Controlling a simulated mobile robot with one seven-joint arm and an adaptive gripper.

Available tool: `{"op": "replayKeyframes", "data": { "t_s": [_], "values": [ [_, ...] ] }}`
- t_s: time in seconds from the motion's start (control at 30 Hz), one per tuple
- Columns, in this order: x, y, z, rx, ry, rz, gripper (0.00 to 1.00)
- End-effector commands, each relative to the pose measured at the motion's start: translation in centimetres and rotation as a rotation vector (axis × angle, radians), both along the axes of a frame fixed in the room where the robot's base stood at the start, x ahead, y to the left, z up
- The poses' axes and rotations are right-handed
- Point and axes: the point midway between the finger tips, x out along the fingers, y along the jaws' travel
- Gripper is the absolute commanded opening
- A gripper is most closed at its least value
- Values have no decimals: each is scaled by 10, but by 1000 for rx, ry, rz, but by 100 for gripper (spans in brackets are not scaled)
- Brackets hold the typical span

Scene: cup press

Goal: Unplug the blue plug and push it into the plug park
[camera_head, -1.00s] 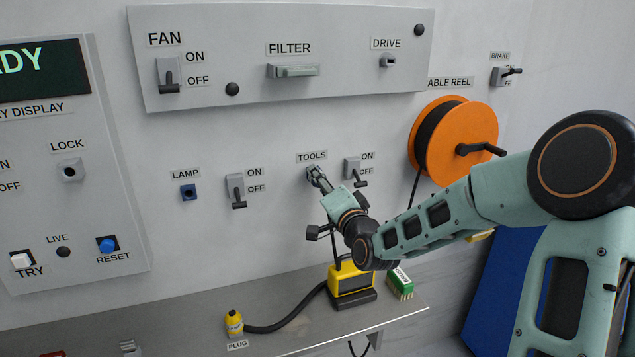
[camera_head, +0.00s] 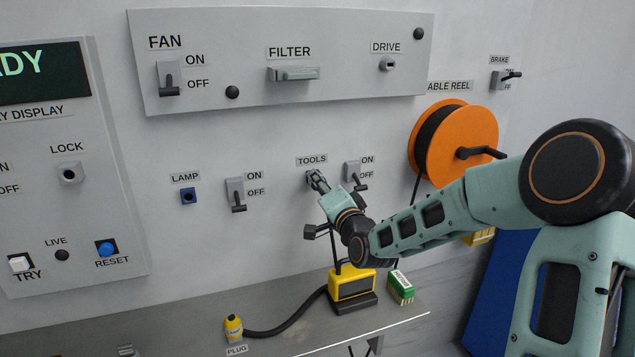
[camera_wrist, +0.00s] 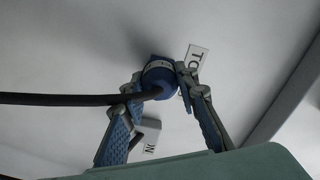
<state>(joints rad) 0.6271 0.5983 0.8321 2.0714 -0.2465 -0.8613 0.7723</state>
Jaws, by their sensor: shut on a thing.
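The blue plug (camera_wrist: 158,78) shows in the wrist view, with a pale ring and a thick black cable (camera_wrist: 65,99) running off to the left. My gripper (camera_wrist: 161,76) is shut on it, one finger on each side. The plug's front faces a blue part at the wall, under the tilted TOOLS label. I cannot tell how deep it sits. In the head view my gripper (camera_head: 313,177) is at the wall just below the TOOLS label (camera_head: 312,160) and hides the plug and socket. I see nothing labelled plug park.
A switch (camera_head: 353,173) is just right of my gripper. The orange cable reel (camera_head: 484,128) is farther right.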

Motion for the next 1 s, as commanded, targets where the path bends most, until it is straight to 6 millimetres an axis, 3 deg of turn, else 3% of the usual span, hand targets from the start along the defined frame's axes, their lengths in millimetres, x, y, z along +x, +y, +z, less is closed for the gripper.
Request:
{"op": "replayKeyframes", "data": {
  "t_s": [1.0],
  "values": [
    [-12,-4,0,0,-1,1,0]
  ]
}}
